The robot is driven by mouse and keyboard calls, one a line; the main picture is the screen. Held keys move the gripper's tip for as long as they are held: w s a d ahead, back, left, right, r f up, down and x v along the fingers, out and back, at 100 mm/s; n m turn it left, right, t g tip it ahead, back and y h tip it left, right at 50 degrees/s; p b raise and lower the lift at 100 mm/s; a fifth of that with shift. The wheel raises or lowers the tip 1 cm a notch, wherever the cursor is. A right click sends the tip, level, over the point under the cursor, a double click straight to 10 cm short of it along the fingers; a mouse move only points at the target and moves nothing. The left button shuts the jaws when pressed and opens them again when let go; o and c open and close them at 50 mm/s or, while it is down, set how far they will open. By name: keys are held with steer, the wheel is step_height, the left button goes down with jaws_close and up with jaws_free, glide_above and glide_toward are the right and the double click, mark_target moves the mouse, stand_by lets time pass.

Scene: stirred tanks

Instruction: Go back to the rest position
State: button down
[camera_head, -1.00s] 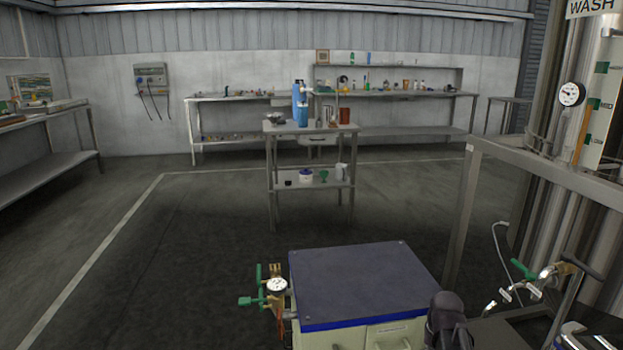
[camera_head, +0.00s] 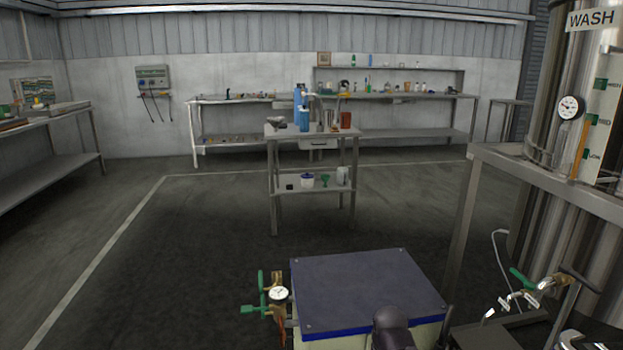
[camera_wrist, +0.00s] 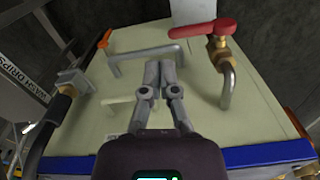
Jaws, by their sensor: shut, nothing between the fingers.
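My gripper (camera_wrist: 160,76) shows in the wrist view with its two grey fingers together and nothing between them. It points at a cream panel (camera_wrist: 120,85) with a grey bar handle (camera_wrist: 143,58) just beyond the fingertips; I cannot tell whether they touch. A tap with a red lever (camera_wrist: 202,28) is right of the fingers. In the head view only a dark part of my arm (camera_head: 394,330) shows at the bottom edge, in front of a cream box with a dark, blue-edged top (camera_head: 365,285). The fingers are hidden there.
A gauge with green-handled valves (camera_head: 277,294) is at the box's left. The wash tank (camera_head: 535,225), a metal frame (camera_head: 463,215) and a green-handled tap (camera_head: 540,284) are at right. A small table (camera_head: 278,137) stands beyond. Open floor (camera_head: 190,255) is at left.

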step_height(320, 180, up, 35)
steer(key=p, duration=3.4)
steer(key=shift+r, duration=0.2)
steer(key=shift+s+f, duration=0.1)
